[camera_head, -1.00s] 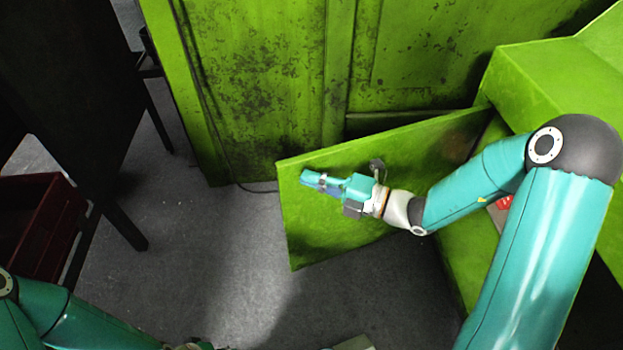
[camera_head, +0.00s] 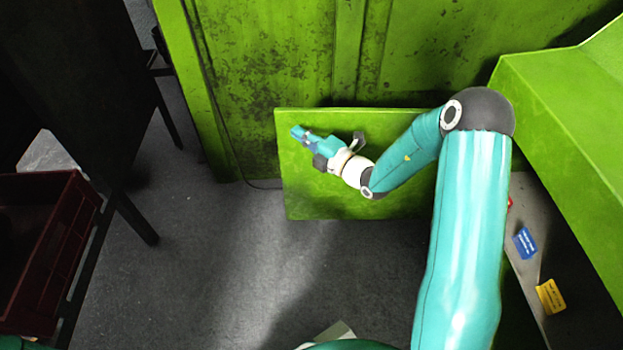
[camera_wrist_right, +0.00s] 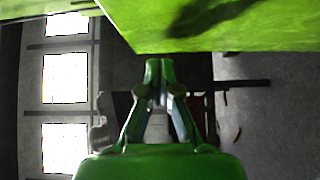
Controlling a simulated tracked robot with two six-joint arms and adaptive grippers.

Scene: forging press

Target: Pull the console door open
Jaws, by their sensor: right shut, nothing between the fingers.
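The console door (camera_head: 318,203) is a flat green panel standing swung out from the green console (camera_head: 570,120) on the right, in front of the large green wall. My right gripper (camera_head: 298,132) is in front of the door's face near its upper left part, with its fingers closed and empty. In the right wrist view the fingertips (camera_wrist_right: 158,64) are together, just below the edge of a green panel (camera_wrist_right: 225,25). Whether the gripper or wrist touches the door cannot be told. My left gripper is out of view.
The console's opening shows a blue label (camera_head: 525,243) and a yellow label (camera_head: 550,296). A dark red crate (camera_head: 45,262) stands at left by a dark frame. Grey floor (camera_head: 200,270) between crate and door is clear.

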